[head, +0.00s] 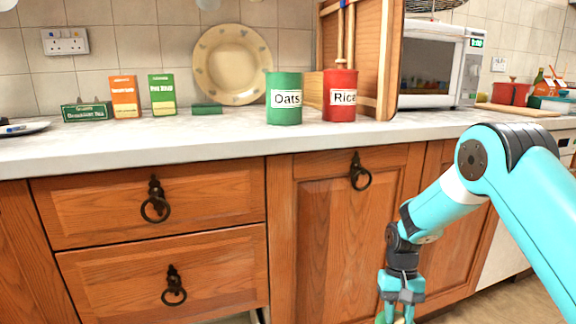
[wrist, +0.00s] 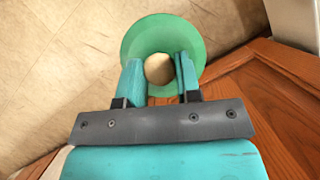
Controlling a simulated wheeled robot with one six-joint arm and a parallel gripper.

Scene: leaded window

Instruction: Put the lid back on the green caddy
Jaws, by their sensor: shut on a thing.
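The green caddy (head: 283,82), labelled "Oats", stands upright near the front edge of the counter in the head view. No lid shows on its top. My gripper (head: 401,305) is low in front of the cupboard doors, well below the counter and to the right of the caddy. In the wrist view my gripper (wrist: 160,72) is shut on the pale round knob of a green disc-shaped lid (wrist: 132,45). The lid hangs over the floor; in the head view only a sliver of it shows at the bottom edge.
A red "Rice" caddy (head: 340,79) stands just right of the green one. Behind it leans a wooden board or frame (head: 378,60). A cream plate (head: 232,60), small boxes (head: 125,98) and a microwave (head: 432,68) line the counter (head: 200,135). Counter left of the green caddy is clear in front.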

